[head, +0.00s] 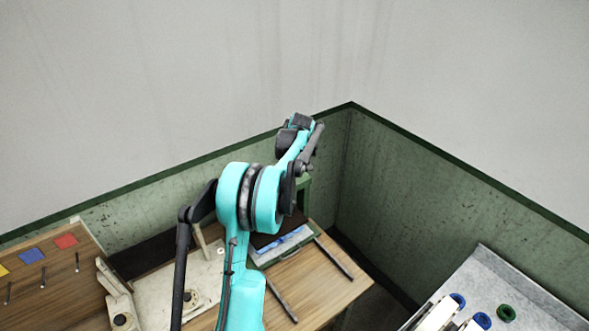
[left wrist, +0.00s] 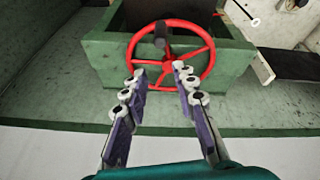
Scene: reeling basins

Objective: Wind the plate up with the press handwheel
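The red handwheel (left wrist: 207,62) fills the upper middle of the left wrist view, with a dark peg handle (left wrist: 160,32) at its upper left. It sits in front of the green press body (left wrist: 110,55). My left gripper (left wrist: 157,73) is open, its two purple-sided fingers pointing at the lower part of the wheel. Nothing shows between the fingers; whether the tips touch the rim I cannot tell. In the head view my teal left arm hides the wheel and most of the press; a green post (head: 305,192) shows behind it. I cannot clearly make out the plate.
A wooden bench (head: 335,290) carries dark bars and a tray with blue pieces. A board with coloured squares (head: 65,241) lies at left. Green walls close the back corner.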

